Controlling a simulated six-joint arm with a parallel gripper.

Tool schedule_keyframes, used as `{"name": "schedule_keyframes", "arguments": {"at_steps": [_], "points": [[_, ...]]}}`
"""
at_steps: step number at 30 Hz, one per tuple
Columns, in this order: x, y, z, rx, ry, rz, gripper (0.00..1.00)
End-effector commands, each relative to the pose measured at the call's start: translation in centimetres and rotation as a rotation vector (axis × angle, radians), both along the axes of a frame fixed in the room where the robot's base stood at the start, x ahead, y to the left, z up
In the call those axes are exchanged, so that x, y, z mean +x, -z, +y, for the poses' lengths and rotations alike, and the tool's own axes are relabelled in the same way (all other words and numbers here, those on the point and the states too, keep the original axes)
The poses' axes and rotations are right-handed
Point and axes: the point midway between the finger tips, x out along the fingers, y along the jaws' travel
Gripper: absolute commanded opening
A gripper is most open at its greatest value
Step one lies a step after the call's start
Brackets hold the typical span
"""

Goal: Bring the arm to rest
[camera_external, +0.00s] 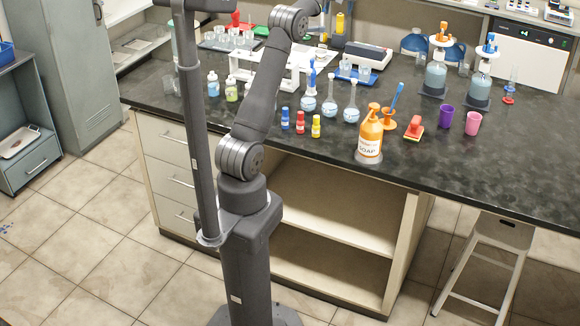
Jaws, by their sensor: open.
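My arm (262,95) rises from its base in front of the bench and bends at the elbow near the top of the picture. Beyond the elbow it runs out of the top edge. My gripper does not show, so its jaws and anything near them are hidden. The dark bench (480,160) stands behind the arm.
An orange soap bottle (370,139), several flasks (351,112), small coloured bottles (300,124), a red brush (414,129), a purple cup (445,120) and a pink cup (472,124) stand on the bench. The bench's right front is clear. A stool (490,245) stands below.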

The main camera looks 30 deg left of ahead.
Motion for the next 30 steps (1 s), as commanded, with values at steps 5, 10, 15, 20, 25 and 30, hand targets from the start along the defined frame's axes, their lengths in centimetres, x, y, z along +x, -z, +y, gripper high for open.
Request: {"name": "schedule_keyframes", "arguments": {"at_steps": [5, 10, 15, 20, 25, 30], "points": [[0.1, 0.5, -1.4, 0.000, 0.028, 0.001, 0.68], [0.1, 0.6, -1.7, 0.000, 0.035, 0.001, 0.68], [0.1, 0.5, -1.7, 0.000, 0.035, 0.001, 0.68], [0.1, 0.5, -1.7, 0.000, 0.034, 0.001, 0.99], [0.1, 0.6, -1.6, -0.002, 0.032, 0.001, 1.00], [-0.5, 1.2, 1.2, -0.097, -0.041, 0.023, 1.00]]}}
